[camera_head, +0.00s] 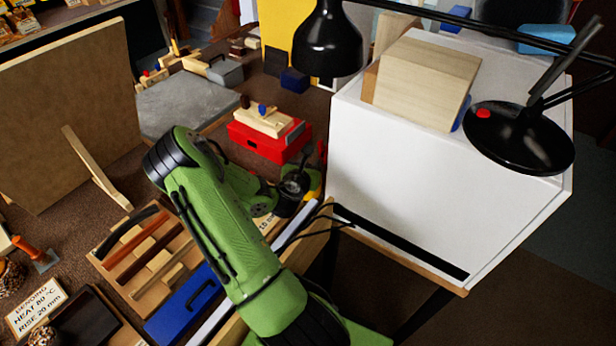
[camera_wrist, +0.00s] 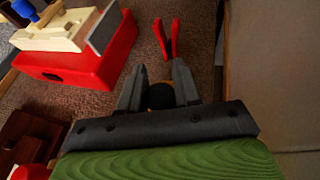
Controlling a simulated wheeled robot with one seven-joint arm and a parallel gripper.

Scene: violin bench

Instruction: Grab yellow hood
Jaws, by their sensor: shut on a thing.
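My gripper (camera_wrist: 157,80) is shut on a small rounded thing, its two grey fingers on either side of it. Dark and yellow surfaces show between the fingers, so I take it for the yellow hood (camera_wrist: 160,97). Most of it is hidden by the fingers and the gripper body. In the head view a small yellow patch (camera_head: 314,189) shows beside the dark end of my green arm, near the white box's left edge. My fingers cannot be made out clearly there. I cannot tell whether the held thing touches the bench.
Two red prongs (camera_wrist: 168,38) stand just beyond my fingertips. A red box (camera_head: 268,141) with a wooden plane on it lies close by. A large white box (camera_head: 430,185) rises to the right. A wooden tool tray (camera_head: 125,262) lies left.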

